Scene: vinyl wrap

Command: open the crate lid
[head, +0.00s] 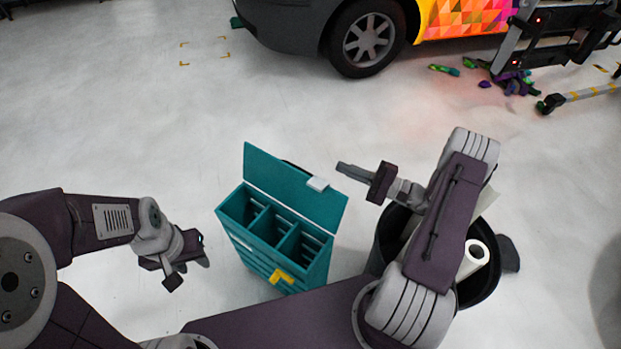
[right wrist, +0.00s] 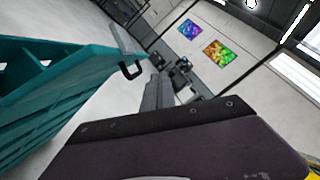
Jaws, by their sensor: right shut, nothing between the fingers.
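The teal crate (head: 270,268) stands on the floor in the middle of the head view, with a yellow latch piece on its front. Its lid (head: 290,185) is raised at the back edge, tilted up, and the inner compartments show. In the right wrist view the teal crate (right wrist: 45,95) lies to the left of the fingers.
A black bin (head: 484,290) holding white rolls (head: 474,256) stands right of the crate, partly behind my right arm. A car (head: 368,38) is at the back, with colourful scraps (head: 512,83) on the floor beside it. The floor left of the crate is clear.

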